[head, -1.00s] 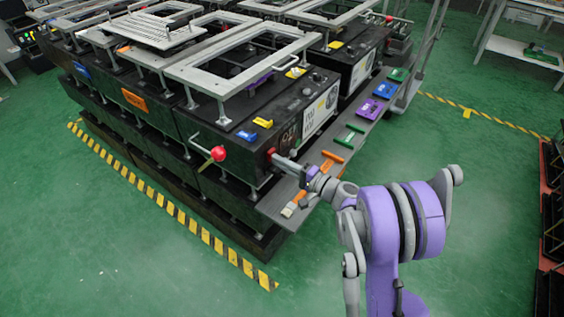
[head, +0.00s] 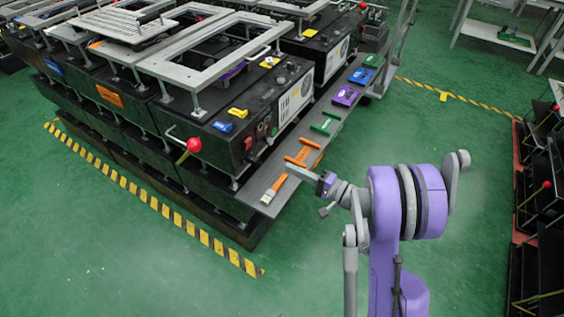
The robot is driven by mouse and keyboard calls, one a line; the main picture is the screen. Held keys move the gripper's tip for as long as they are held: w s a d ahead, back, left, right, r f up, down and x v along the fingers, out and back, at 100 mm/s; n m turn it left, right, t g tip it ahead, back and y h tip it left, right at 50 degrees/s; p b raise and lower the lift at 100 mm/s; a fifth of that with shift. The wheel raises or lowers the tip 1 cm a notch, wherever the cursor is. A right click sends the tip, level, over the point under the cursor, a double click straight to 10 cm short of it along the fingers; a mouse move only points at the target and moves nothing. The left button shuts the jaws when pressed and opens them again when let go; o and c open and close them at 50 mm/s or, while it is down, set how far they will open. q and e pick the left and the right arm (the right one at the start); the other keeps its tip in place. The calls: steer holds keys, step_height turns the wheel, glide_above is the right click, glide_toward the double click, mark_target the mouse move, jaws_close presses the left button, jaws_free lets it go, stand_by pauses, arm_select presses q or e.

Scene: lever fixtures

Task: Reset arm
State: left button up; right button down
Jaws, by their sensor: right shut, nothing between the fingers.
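My right gripper (head: 296,172) is at the end of my purple and grey right arm. It is shut and empty, over the outer edge of the grey side shelf, close to the orange-handled tools. A lever with a red ball knob (head: 194,145) sticks out from the left face of the near black fixture (head: 170,132). My gripper is apart from this lever, to its right. The fixture's right end face, with a red part (head: 249,143) and a white panel (head: 290,100), is clear of my gripper. My left gripper is out of view.
The grey side shelf (head: 262,184) carries a brush (head: 272,190), orange tools (head: 304,153), a green tool (head: 325,123) and a purple block (head: 346,96). Yellow-black floor tape (head: 155,205) runs along the left. Black racks with red knobs (head: 546,185) stand at right. Green floor between is free.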

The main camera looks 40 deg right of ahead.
steer(key=shift+s+d, duration=0.15)
steer(key=shift+s, duration=0.1)
stand_by(0.4)
